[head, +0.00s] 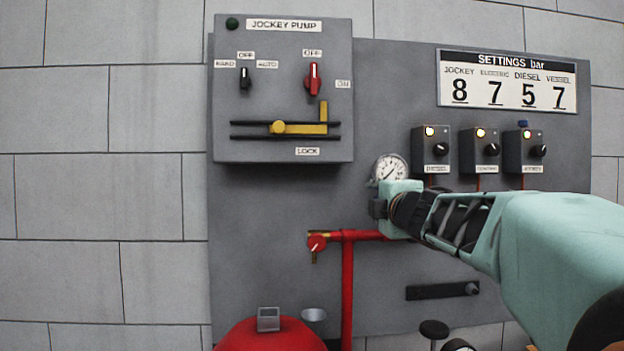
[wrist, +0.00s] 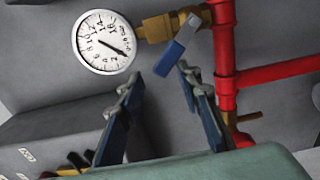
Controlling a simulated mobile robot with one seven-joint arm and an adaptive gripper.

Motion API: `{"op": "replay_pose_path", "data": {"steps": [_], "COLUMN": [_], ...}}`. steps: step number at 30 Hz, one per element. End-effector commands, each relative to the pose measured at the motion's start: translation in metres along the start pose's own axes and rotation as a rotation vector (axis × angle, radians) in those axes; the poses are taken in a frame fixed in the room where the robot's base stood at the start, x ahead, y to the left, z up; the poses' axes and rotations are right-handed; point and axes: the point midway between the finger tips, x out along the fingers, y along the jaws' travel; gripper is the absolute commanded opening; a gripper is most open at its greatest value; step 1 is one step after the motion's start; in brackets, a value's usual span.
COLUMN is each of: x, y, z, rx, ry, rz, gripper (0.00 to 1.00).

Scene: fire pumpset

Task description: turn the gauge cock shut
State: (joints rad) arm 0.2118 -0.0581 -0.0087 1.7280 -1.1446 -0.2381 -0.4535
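The gauge cock (wrist: 158,28) is a brass valve with a blue lever (wrist: 178,45), between a round white gauge (wrist: 103,42) and a red pipe (wrist: 224,50) in the wrist view. The lever lies slanted across the picture. My gripper (wrist: 160,76) is open and empty, its two fingers pointing toward the lever, with the lever's free end just beyond the gap between the tips. I see no contact. In the head view the gauge (head: 390,167) shows above my wrist, but my arm hides the cock and fingertips.
A jockey pump box (head: 283,120) with a yellow sliding bolt stands out at upper left. Small switch boxes (head: 431,150) sit right of the gauge. Red piping (head: 347,280) with a red-knobbed valve (head: 317,243) lies left of my wrist. A red vessel (head: 270,335) is below.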

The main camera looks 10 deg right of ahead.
Motion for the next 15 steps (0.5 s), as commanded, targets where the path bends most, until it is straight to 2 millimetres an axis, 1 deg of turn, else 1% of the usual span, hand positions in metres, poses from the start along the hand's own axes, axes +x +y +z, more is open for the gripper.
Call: {"op": "replay_pose_path", "data": {"steps": [3, 15], "x": [0.0, 0.0], "y": [0.01, 0.036], "z": [-0.001, 0.0], "rx": [-0.002, -0.002], "ry": [0.004, 0.003], "rz": [0.002, 0.002], "gripper": [0.31, 0.31]}}
